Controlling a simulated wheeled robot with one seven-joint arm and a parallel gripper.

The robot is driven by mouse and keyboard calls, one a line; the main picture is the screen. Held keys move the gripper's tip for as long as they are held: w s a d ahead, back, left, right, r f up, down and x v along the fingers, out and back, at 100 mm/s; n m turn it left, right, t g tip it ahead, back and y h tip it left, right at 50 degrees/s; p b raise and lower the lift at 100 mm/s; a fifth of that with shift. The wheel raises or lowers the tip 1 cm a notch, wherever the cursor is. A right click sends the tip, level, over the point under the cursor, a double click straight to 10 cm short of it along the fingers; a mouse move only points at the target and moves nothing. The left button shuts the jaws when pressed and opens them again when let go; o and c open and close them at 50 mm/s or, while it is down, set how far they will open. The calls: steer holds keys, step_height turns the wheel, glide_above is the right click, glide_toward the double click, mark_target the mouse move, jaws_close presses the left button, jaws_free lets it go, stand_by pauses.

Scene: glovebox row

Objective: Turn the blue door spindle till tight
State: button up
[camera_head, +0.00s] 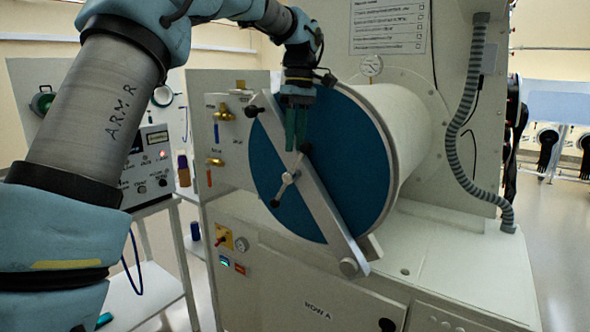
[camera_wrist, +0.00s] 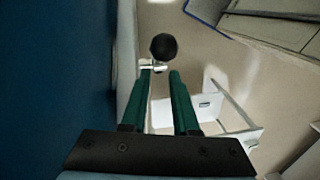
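The blue round door (camera_head: 335,160) closes the end of a white cylinder, with a pale diagonal bar (camera_head: 322,207) across it. The spindle (camera_head: 288,178) stands at the bar's middle. Its slanted cross-handle has a black ball at each end, an upper one (camera_head: 305,147) and a lower one (camera_head: 274,203). My gripper (camera_head: 296,149) points down in front of the door, above the hub. In the wrist view its green fingers (camera_wrist: 160,73) are apart, with a black ball (camera_wrist: 163,47) and metal stem just beyond the tips. Contact cannot be told. The door (camera_wrist: 50,90) fills the left side.
A valve panel with brass fittings (camera_head: 216,162) stands left of the door. Another black knob (camera_head: 251,111) is at the bar's upper left end. A ribbed grey hose (camera_head: 465,100) hangs at right. A white cart (camera_head: 150,290) stands at lower left.

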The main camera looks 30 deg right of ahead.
mark_target(293, 172)
steer(key=f, duration=0.2)
steer(key=f+p, duration=0.1)
steer(key=f, duration=0.5)
steer(key=shift+s+a+p, duration=0.15)
steer(key=shift+a+p, duration=0.15)
steer(key=shift+a, duration=0.1)
jaws_close()
stand_by(0.9)
